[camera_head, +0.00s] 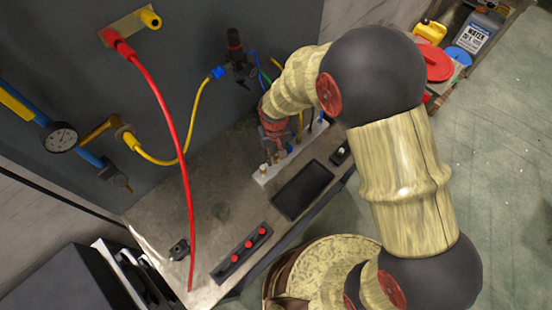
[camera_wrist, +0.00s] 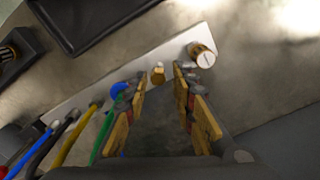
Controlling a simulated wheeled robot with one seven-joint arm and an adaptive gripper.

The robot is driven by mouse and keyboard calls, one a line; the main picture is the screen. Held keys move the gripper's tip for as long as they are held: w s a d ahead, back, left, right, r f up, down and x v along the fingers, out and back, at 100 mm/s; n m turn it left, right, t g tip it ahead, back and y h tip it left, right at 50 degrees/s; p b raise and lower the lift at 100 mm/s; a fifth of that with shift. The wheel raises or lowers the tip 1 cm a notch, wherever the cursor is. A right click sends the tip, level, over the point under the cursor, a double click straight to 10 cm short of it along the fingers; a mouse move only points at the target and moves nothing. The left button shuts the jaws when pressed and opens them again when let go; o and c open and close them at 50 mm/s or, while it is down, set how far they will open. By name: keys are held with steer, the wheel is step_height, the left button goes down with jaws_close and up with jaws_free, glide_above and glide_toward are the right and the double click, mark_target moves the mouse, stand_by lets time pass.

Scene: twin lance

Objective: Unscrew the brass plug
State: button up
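My gripper (camera_wrist: 159,80) is open in the wrist view, its two fingers apart above a white strip (camera_wrist: 128,78). A small brass piece (camera_wrist: 158,73) on the strip shows between the fingertips, with a gap on each side. A larger brass fitting with a pale slotted top (camera_wrist: 202,55) stands at the strip's right end, outside the right finger. I cannot tell for certain which is the brass plug. In the head view my gripper (camera_head: 275,153) points down at the white strip (camera_head: 290,158) and hides part of it; a brass fitting (camera_head: 264,168) shows at its near end.
Blue, black, yellow and green hoses (camera_wrist: 97,130) run to the strip left of my gripper. A dark tray (camera_head: 302,189) and a red-button box (camera_head: 241,253) lie on the bench. A red hose (camera_head: 165,110) hangs from the back panel. Bare bench (camera_head: 215,185) lies left of the strip.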

steer(key=m, duration=0.8)
steer(key=shift+a+m, duration=0.1)
steer(key=shift+m, duration=0.2)
steer(key=shift+c, duration=0.5)
steer(key=c, duration=0.5)
jaws_close()
steer(key=shift+w+r, duration=0.1)
